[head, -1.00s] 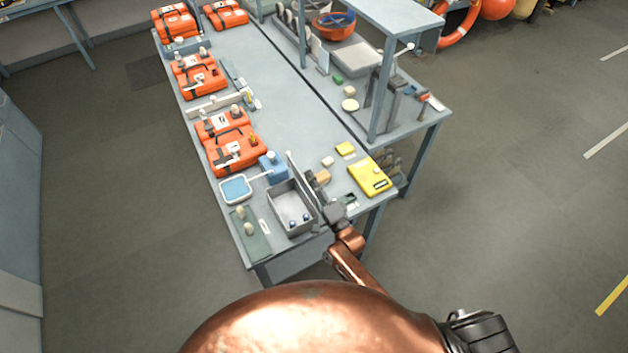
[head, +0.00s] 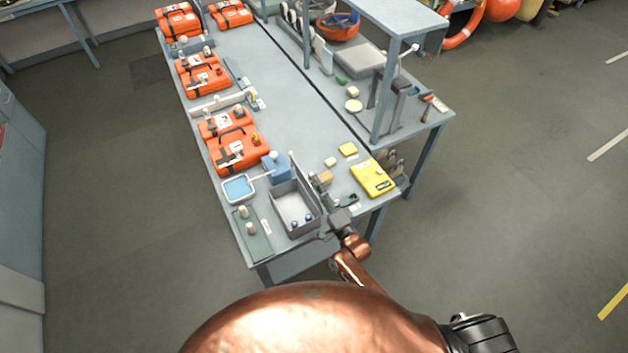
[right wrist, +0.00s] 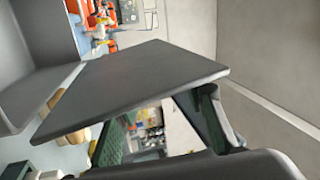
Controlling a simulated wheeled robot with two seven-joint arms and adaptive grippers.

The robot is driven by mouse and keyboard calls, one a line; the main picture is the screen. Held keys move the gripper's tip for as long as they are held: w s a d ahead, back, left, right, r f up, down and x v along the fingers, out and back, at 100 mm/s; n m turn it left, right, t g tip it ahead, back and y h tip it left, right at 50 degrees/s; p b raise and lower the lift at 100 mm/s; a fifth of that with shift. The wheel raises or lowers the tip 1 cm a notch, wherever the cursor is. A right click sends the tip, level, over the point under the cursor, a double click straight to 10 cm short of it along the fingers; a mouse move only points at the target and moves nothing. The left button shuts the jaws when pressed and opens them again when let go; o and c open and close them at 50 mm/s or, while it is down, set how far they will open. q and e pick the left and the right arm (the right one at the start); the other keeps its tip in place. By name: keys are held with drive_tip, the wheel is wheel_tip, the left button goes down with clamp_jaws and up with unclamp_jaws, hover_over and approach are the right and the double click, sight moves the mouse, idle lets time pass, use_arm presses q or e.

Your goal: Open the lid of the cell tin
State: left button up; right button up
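The cell tin (head: 297,222) is a grey open box near the table's front end. Two blue-topped cells lie inside it. Its lid (head: 303,182) stands up along the tin's right side, seen nearly edge-on in the head view. In the right wrist view the lid (right wrist: 130,85) is a broad dark grey plate across the middle, with the tin (right wrist: 40,85) at the left. My right gripper (head: 335,214) is just right of the lid. One finger shows by the lid's edge in the wrist view; the grip is partly hidden. My left gripper is not in view.
A yellow case (head: 372,178) is to the right. Orange cases (head: 233,143) line the left edge. The table middle is clear.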

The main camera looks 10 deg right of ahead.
drive_tip(key=v, duration=1)
drive_tip(key=shift+w+r, duration=0.1)
